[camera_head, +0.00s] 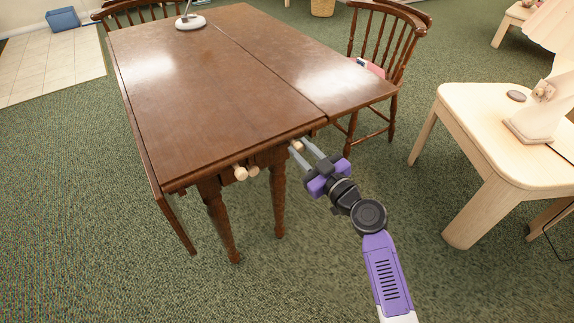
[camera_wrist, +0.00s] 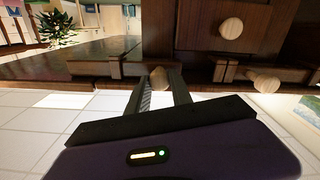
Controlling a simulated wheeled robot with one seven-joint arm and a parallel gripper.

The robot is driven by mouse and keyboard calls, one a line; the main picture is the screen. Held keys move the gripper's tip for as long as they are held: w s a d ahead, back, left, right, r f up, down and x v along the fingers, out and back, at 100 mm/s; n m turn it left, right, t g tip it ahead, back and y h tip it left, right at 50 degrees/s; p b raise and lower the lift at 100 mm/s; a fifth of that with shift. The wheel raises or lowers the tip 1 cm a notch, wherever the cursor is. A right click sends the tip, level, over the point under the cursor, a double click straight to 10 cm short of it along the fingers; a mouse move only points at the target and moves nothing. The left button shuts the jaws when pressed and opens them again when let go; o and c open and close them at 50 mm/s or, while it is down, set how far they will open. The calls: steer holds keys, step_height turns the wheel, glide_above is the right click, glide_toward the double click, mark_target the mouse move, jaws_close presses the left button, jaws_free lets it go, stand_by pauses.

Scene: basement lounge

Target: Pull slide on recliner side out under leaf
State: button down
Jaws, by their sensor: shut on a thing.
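A dark brown drop-leaf table (camera_head: 190,85) stands in the head view with its right-hand leaf (camera_head: 300,62) raised level with the top. My gripper (camera_head: 299,143) is at the table's near edge, just under the leaf. It is shut on a pale round knob (camera_head: 297,146) of the slide. The wrist view shows this slide knob (camera_wrist: 159,75) between the tips of my gripper (camera_wrist: 160,84). The slide's body is mostly hidden under the tabletop.
Two more pale knobs (camera_head: 246,172) show on the table's near end, left of my gripper. A spindle-back chair (camera_head: 385,45) stands beyond the leaf. A pale side table (camera_head: 480,110) with a lamp is at right. Green carpet lies open in front.

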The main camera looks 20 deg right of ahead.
steer(key=w+d+b, duration=0.2)
steer(key=d+b, duration=0.4)
steer(key=d, duration=0.3)
steer(key=shift+w, duration=0.15)
steer(key=shift+d, duration=0.15)
steer(key=c, duration=1.1)
jaws_free()
steer(key=shift+c, duration=0.2)
steer(key=v, duration=0.7)
steer(key=shift+s, duration=0.35)
